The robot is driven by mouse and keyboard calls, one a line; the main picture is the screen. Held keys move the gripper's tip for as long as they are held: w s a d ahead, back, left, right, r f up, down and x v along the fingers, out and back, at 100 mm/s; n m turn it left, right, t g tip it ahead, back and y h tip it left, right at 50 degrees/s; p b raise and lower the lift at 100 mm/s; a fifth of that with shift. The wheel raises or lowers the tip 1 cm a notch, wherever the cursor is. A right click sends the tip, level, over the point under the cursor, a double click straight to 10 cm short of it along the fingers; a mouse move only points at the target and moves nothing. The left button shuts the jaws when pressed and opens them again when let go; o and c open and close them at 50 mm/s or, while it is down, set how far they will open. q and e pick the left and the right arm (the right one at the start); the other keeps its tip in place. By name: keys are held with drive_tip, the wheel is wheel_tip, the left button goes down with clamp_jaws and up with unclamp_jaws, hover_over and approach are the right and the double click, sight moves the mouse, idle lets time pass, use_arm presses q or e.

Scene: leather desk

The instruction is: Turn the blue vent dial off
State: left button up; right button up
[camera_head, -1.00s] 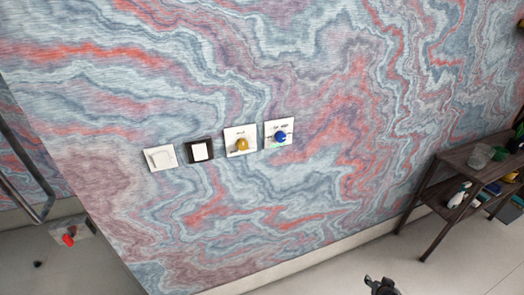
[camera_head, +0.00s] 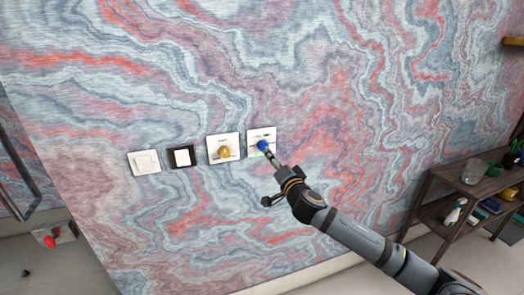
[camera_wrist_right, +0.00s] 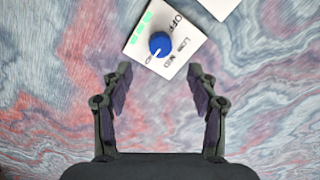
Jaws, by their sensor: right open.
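The blue vent dial (camera_head: 262,144) is a round knob on a white wall plate (camera_head: 251,133), the rightmost plate in the row. In the right wrist view the blue dial (camera_wrist_right: 160,42) sits beyond the fingertips, near the top. Its white mark points down-left, away from OFF, towards a label too small to read. OFF, LOW and MED are printed on the plate (camera_wrist_right: 138,52), with green bars along one edge. My right gripper (camera_wrist_right: 160,74) is open and empty, its fingers apart with the dial ahead between them. My left gripper is out of view.
A dark shelf (camera_head: 437,213) with glasses and bottles stands at right. The wall around the plates is bare.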

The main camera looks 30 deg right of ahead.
sight(264, 148)
drive_tip(key=p+x, duration=0.2)
drive_tip(key=x, duration=0.5)
drive_tip(key=shift+w+r+p, duration=0.15)
drive_tip(key=shift+w+p, duration=0.15)
drive_tip(key=shift+p, duration=0.1)
drive_tip(key=shift+w, duration=0.5)
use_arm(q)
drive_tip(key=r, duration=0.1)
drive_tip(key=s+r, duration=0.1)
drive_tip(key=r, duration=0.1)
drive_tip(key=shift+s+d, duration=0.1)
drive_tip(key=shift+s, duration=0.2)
use_arm(e)
drive_tip(key=c, duration=1.2)
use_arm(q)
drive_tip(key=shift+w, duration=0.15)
